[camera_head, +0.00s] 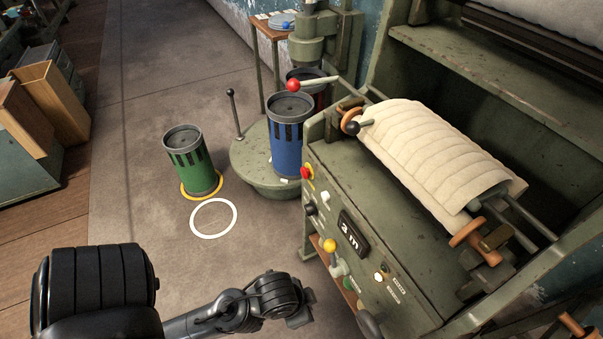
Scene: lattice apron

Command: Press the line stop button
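A red push button (306,172) with yellow behind it sits on the upper left of the green machine's front panel (374,265). I cannot read its label, but it looks like the stop button. My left arm comes in from the lower left, and my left gripper (304,308) is at its dark end, low in the picture. It is below the red button and well apart from it, near the machine's lower left side. Its fingers are not clear, so I cannot tell if it is open or shut. My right gripper is not in view.
A dark knob, a display (354,234), a yellow ball lever (330,245) and a lit button (380,277) share the panel. A red-knobbed lever (294,85) juts out above. A blue can (287,145) and green can (193,165) stand left. Floor between is clear.

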